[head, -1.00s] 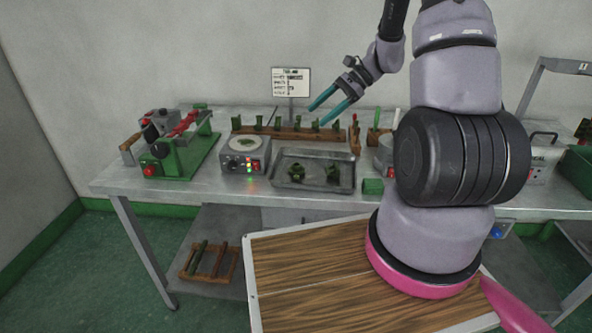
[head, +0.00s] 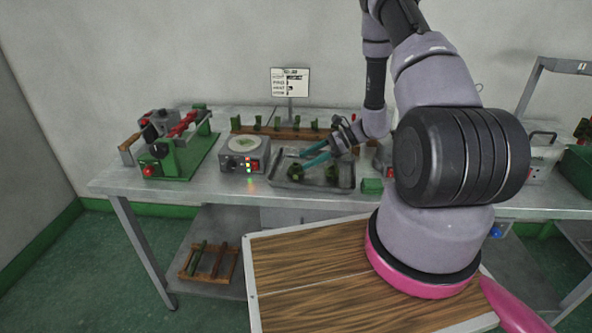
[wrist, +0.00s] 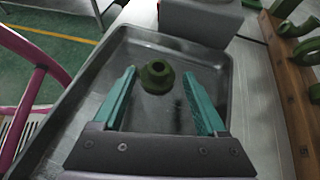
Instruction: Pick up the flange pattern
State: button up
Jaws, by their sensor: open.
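A dark green round part with a collar and a central hole, which looks like the flange pattern (wrist: 157,77), sits in the grey metal tray (wrist: 217,62). In the head view the flange pattern (head: 296,173) is at the left in the tray (head: 283,184). A second green part (head: 332,176) is to its right in the tray. My gripper (head: 303,160) is open above the tray, its teal fingers pointing left and down. In the wrist view the flange pattern shows between the fingertips (wrist: 159,73), apparently below them and untouched. The second part is not seen there.
A wooden rack (head: 275,133) with several green patterns stands behind the tray. A green clamp machine (head: 178,158) stands farther left.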

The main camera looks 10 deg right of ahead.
aim_at(295, 164)
jog(key=x, duration=0.5)
jog(key=shift+r, duration=0.1)
jog(key=shift+s, duration=0.1)
grip_shut()
